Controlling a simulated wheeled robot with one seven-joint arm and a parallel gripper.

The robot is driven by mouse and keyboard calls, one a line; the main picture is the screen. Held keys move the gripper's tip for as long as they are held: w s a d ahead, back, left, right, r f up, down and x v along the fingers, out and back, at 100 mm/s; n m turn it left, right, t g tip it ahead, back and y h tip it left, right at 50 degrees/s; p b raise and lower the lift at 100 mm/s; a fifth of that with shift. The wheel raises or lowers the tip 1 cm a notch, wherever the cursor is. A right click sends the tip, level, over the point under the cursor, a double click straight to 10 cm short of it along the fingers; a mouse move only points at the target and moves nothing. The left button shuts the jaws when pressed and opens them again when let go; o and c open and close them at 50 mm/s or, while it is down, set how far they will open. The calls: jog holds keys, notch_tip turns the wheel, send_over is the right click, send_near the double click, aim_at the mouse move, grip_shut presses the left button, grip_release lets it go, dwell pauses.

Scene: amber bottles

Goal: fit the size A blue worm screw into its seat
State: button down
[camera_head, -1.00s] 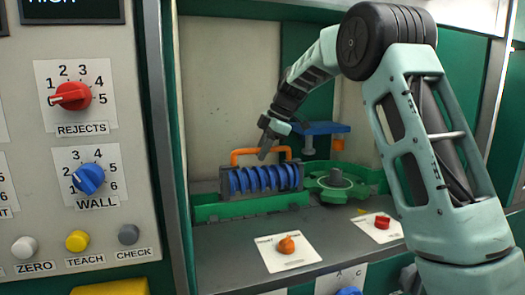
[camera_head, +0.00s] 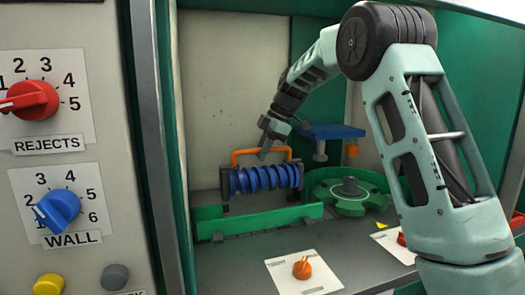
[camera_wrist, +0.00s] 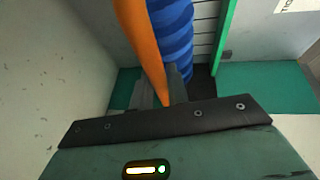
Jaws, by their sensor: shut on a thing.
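The blue worm screw (camera_head: 262,178) has dark end pieces and an orange handle (camera_head: 238,157) arching over it. My gripper (camera_head: 266,150) is shut on that handle from above. The screw lies about level, and pale back wall shows between it and the green trough (camera_head: 265,218) below, so it looks raised above it. In the wrist view, the orange handle (camera_wrist: 140,40) runs between my grey fingers (camera_wrist: 155,92), with the blue spiral (camera_wrist: 172,38) beside it. The size mark is not readable, and which part is the exact seat is unclear.
A green toothed wheel (camera_head: 350,190) with a grey hub lies right of the trough. A blue block (camera_head: 333,132) stands behind it. In front, a white card bears an orange knob (camera_head: 302,268). A control panel with a red knob (camera_head: 30,100) and blue knob (camera_head: 57,210) borders the left.

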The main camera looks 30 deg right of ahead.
aim_at(267, 167)
jog(key=shift+f+b, duration=2.5)
jog(key=shift+f, duration=0.8)
jog(key=shift+s+d, duration=0.1)
jog(key=shift+f+b, duration=0.25)
jog(key=shift+b, duration=0.1)
jog(key=c, duration=1.3)
grip_release()
jog(key=shift+f, duration=0.2)
jog(key=v, duration=1.7)
jog(key=shift+s+r, duration=0.15)
jog(key=shift+r, duration=0.2)
